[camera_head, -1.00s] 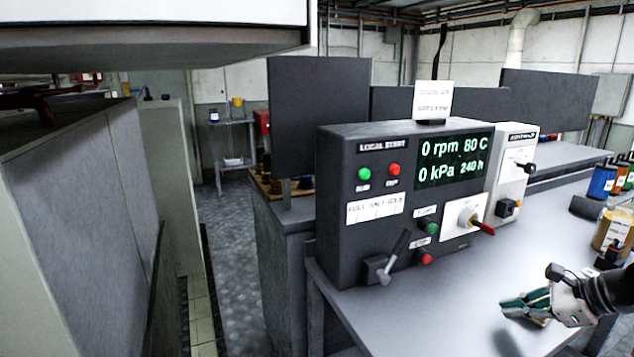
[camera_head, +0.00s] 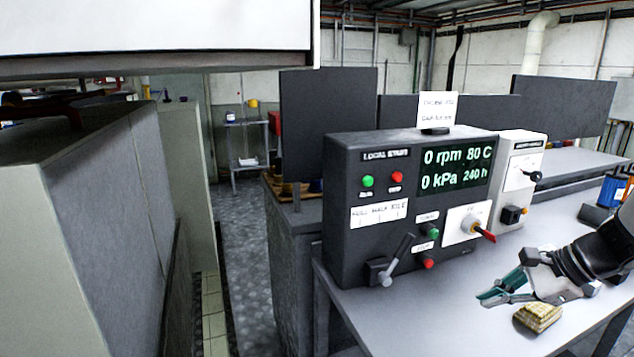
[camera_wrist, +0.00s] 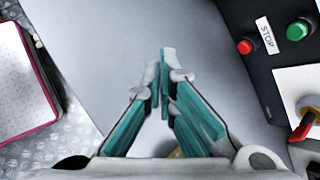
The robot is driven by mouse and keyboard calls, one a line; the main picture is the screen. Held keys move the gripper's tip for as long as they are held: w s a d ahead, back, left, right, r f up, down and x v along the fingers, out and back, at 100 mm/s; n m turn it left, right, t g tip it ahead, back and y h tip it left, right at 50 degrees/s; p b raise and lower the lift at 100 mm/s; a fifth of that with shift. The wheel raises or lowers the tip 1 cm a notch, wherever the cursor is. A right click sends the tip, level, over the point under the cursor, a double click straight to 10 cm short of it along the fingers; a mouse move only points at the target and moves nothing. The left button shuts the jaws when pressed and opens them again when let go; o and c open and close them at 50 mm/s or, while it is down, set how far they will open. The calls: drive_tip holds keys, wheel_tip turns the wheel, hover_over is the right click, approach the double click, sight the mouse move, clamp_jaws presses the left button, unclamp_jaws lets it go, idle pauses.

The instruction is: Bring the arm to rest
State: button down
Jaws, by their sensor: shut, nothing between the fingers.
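My gripper (camera_head: 484,299) is at the right of the head view, above the grey bench top (camera_head: 470,337), with its fingers pointing left. In the wrist view my gripper (camera_wrist: 165,58) has its teal-padded fingertips together with nothing between them. The dark control panel (camera_head: 350,170) stands behind and to the left of the gripper, with a gap between them. Its red stop button (camera_wrist: 245,46) and green button (camera_wrist: 297,30) show at the right of the wrist view.
A yellowish block (camera_head: 538,316) lies on the bench just below my gripper. A lever (camera_head: 395,262) and a red-handled switch (camera_head: 474,228) stick out from the panel. A blue can (camera_head: 612,190) stands at the far right. A pink-edged box (camera_wrist: 22,80) shows in the wrist view.

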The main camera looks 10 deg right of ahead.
drive_tip(key=s+a+r+n+g+p, duration=0.25)
drive_tip(key=a+r+n, duration=0.35)
drive_tip(key=a+r, duration=0.3)
drive_tip(key=s+a+r+n+h+p, duration=0.2)
drive_tip(key=s+a+r+n+p, duration=0.2)
drive_tip(key=s, duration=0.5)
drive_tip(key=s+a+r+n+h+p, duration=0.3)
drive_tip(key=s+a+r+n+p, duration=0.2)
drive_tip(key=s+a+r+n, duration=0.4)
drive_tip(key=a+n, duration=0.2)
drive_tip(key=shift+r+n, duration=0.3)
drive_tip(key=shift+t, duration=0.25)
